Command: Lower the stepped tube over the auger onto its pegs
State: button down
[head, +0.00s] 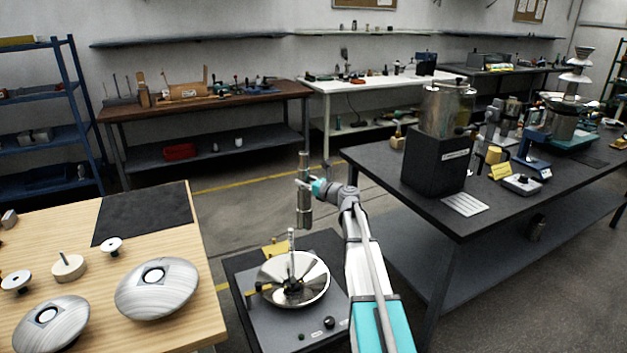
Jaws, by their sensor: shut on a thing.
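The stepped tube (304,208) is a grey metal cylinder, narrower above and wider below, held upright. My gripper (308,186) is shut on it around its middle, reaching in from the right. The auger (291,245) is a thin light upright post in the centre of a shiny metal bowl (313,287). The tube's lower end appears slightly right of the auger's tip, and they look apart. Dark parts surround the auger's foot; the pegs are too small to make out. The far side of the tube is hidden.
The bowl sits on a dark stand (275,333) with knobs at its front. A wooden table (130,260) at left holds domed metal discs and small parts. A dark bench (375,165) at right bears a black box (432,165) and tools. Open floor lies behind the tube.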

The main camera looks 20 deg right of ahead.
jog(key=a+r+n+g+y+p, duration=0.1)
jog(key=a+r+p, duration=0.4)
jog(key=r, duration=0.1)
jog(key=shift+s+a+r+y, duration=0.2)
jog(key=shift+s+a+y, duration=0.1)
jog(key=shift+a+y, duration=0.1)
jog(key=shift+f+b, duration=2.15)
jog(key=shift+f, duration=0.3)
notch_tip(320, 180, down, 7)
jog(key=b, duration=0.7)
dwell(0.9)
jog(key=shift+f+b, duration=3.35)
jog(key=shift+b, duration=0.1)
